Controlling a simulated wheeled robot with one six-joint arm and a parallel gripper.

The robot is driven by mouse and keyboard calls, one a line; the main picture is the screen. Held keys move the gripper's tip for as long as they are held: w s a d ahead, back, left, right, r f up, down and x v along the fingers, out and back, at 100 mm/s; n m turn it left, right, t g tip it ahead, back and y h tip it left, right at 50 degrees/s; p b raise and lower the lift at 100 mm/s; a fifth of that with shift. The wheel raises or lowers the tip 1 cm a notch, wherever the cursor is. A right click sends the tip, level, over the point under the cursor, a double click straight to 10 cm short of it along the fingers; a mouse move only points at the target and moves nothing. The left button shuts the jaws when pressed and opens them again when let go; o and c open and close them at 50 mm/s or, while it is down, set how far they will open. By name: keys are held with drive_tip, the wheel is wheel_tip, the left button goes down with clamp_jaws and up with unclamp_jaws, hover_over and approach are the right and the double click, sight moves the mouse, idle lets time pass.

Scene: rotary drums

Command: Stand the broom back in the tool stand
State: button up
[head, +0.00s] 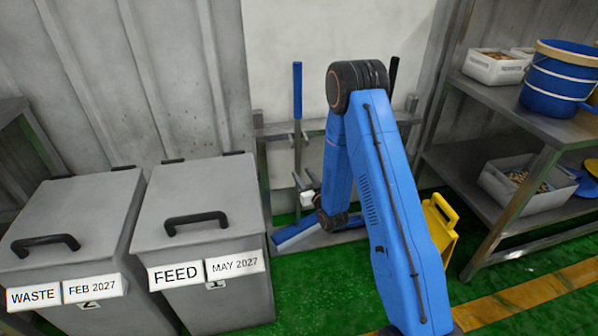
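The broom has a blue-topped handle (297,88) that stands close to upright at the left part of the tool stand. A blue broom head (298,233) shows low down by the stand's base. The grey tool stand (275,131) is a metal frame against the wall, with small hooks on its crossbar, partly hidden behind my blue arm. My gripper (303,190) is low in front of the stand, right at the lower handle. It is small and partly hidden by my arm, so I cannot tell whether its fingers are closed on the handle.
Two grey lidded bins, WASTE (75,215) and FEED (200,205), stand at the left. A metal shelf (515,115) with a blue bucket (560,80) and trays is at the right. A yellow object (440,228) is behind my arm. Another dark handle (392,76) rises behind it.

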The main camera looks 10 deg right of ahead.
drive_tip(key=s+d, duration=0.1)
drive_tip(key=s, duration=0.6)
wheel_tip(320, 180, up, 10)
drive_tip(key=d+g+h, duration=0.1)
drive_tip(key=d+g, duration=0.1)
drive_tip(key=g, duration=0.1)
drive_tip(key=s+d+r+g+h, duration=0.2)
drive_tip(key=s+r+g, duration=0.1)
drive_tip(key=s+r, duration=0.6)
drive_tip(key=s+r+g, duration=0.2)
drive_tip(key=s+r, duration=0.1)
drive_tip(key=s, duration=0.9)
drive_tip(key=s+r+m+g, duration=0.1)
drive_tip(key=s+r, duration=0.3)
drive_tip(key=s, duration=0.8)
drive_tip(key=s+d+r+m+g, duration=0.1)
drive_tip(key=s+r+g, duration=0.2)
drive_tip(key=s, duration=0.9)
drive_tip(key=shift+r+g, duration=0.15)
drive_tip(key=shift+g, duration=0.25)
drive_tip(key=shift+a, duration=0.1)
